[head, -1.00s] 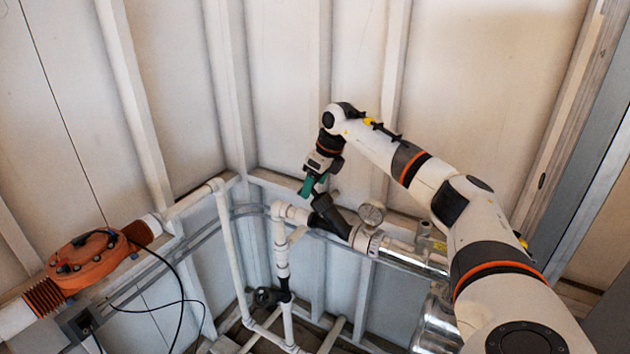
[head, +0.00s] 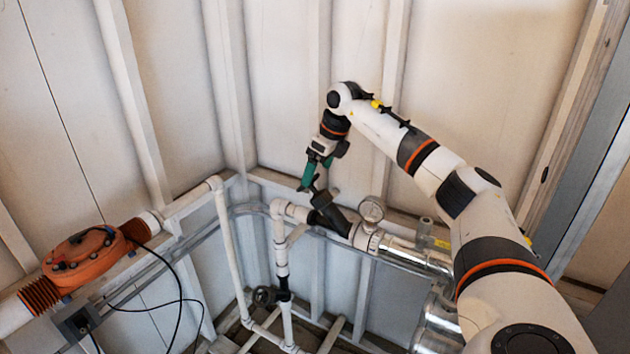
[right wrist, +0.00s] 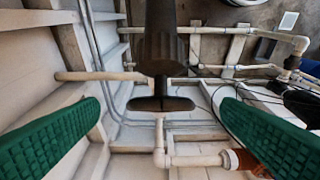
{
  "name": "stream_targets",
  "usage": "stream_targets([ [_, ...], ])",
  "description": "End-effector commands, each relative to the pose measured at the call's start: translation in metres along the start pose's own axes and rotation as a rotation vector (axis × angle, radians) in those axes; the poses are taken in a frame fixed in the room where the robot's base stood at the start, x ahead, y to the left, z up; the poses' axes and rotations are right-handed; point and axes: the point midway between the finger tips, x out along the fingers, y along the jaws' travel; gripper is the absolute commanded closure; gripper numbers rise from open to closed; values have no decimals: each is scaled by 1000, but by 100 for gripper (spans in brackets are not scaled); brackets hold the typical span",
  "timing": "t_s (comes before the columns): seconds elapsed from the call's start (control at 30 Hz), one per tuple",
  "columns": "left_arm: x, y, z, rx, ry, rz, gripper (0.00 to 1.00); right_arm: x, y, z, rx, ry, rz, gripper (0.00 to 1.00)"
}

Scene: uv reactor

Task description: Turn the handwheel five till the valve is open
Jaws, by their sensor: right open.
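A black valve body (head: 330,217) sits in the white and silver pipe line at the middle of the head view, with a short black stem at its top. In the right wrist view a black handle (right wrist: 160,104), seen as a flat bar on a thick body, lies between my finger pads, with a gap on both sides. My right gripper (head: 307,184), with green pads, is open just above the valve. I cannot tell which handwheel is number five. A smaller black handwheel (head: 265,296) sits on the white upright pipe below. My left gripper is out of view.
A round gauge (head: 371,210) stands right of the valve. White pipes (head: 226,235) run along the wall corner. An orange unit (head: 85,256) with black cables is at the left. The ribbed wall (head: 285,80) is close behind my arm.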

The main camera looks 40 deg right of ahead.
Motion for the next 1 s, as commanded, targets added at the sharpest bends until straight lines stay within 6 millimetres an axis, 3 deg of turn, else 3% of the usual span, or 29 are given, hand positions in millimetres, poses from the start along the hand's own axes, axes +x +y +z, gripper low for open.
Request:
stream_targets([
  [0.2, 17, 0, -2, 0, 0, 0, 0, -47, 0, 0, 0, 7, 1, 13],
  [0.4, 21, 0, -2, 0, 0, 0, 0, -75, 0, -1, 0, 5, 0, 13],
  [1.0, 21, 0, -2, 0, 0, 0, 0, -83, 0, 0, -1, 2, -1, 13],
])
